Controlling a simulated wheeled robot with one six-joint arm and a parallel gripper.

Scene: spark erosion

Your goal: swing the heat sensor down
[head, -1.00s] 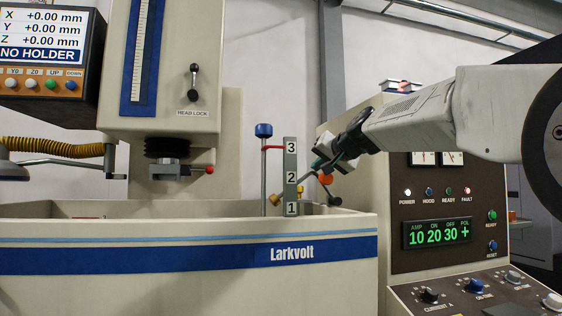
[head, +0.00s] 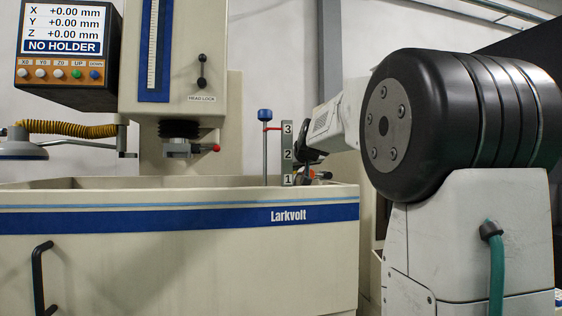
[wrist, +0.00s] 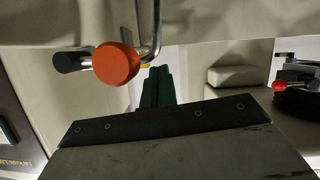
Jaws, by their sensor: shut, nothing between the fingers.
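An orange-red round knob (wrist: 116,64) on a short black cylinder shows large in the wrist view, beside a bent metal rod (wrist: 150,30). It looks like part of the heat sensor, but no label shows. In the head view my gripper (head: 303,172) is at the right end of the tank, by the numbered post, with its tips hard to make out. In the wrist view my green fingers (wrist: 158,88) are together and empty. They appear just right of and below the knob; I cannot tell whether they touch it.
The cream tank (head: 180,210) has a raised rim. A grey post (head: 287,153) marked 1, 2, 3 and a blue-capped rod (head: 265,145) stand near its right end. The machine head (head: 178,60) hangs left of them. A red knob (wrist: 279,86) shows at the wrist view's right.

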